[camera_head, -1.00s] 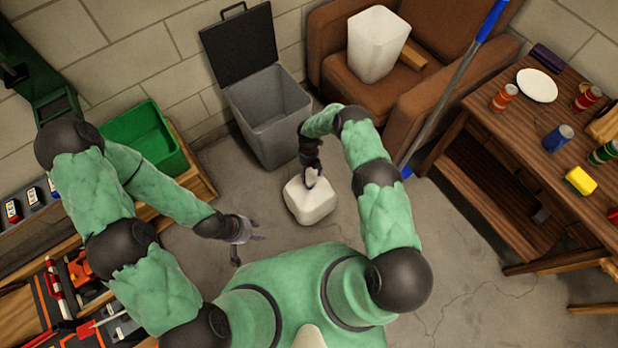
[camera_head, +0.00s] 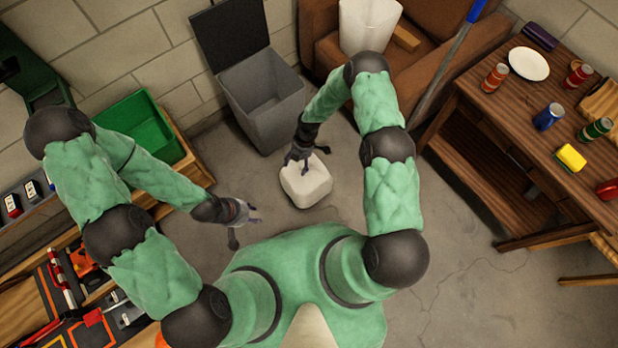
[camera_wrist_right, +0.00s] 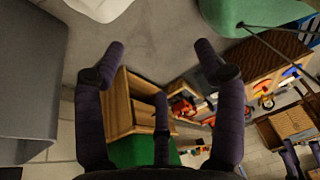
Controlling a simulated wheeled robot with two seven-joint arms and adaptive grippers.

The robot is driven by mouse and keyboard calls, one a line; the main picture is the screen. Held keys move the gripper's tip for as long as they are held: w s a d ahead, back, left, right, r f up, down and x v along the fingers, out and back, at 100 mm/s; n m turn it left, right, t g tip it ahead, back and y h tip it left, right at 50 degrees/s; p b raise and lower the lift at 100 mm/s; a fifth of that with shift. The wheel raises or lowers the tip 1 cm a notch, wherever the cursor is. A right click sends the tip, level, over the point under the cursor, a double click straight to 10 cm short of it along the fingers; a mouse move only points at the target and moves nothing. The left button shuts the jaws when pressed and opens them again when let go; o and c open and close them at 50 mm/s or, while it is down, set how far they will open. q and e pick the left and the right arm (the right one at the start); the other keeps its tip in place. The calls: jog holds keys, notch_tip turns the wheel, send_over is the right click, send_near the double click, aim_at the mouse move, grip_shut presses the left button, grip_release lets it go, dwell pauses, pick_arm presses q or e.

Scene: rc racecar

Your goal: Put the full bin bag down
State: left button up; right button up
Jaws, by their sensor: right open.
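The white, rounded, full bin bag (camera_head: 308,183) rests on the concrete floor in front of the grey bin. My right gripper (camera_head: 299,163) is at the bag's upper left edge in the head view, with its fingers spread and nothing between them. In the right wrist view the open right gripper (camera_wrist_right: 165,70) is empty, and a bit of the white bag (camera_wrist_right: 100,8) shows at the top edge. I cannot tell whether a finger still touches the bag. My left gripper (camera_head: 246,217) is open and empty, left of and below the bag.
The grey bin (camera_head: 262,112) stands open behind the bag, its dark lid up. A green crate (camera_head: 147,132) is at the left. A white container (camera_head: 366,28) sits on the brown armchair (camera_head: 436,62). A cluttered wooden table (camera_head: 505,110) is at the right. Floor right of the bag is clear.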

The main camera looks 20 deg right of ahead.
jog(key=s+r+m+t, duration=0.1)
jog(key=s+r+m, duration=0.5)
jog(key=s+m, duration=0.3)
jog(key=s+r+m+t+y, duration=0.1)
jog(key=s+r+m, duration=0.5)
jog(key=m, duration=0.8)
jog(key=s+a, duration=0.1)
jog(key=s, duration=0.2)
jog(key=shift+s+m, duration=0.15)
jog(key=shift+m, duration=0.15)
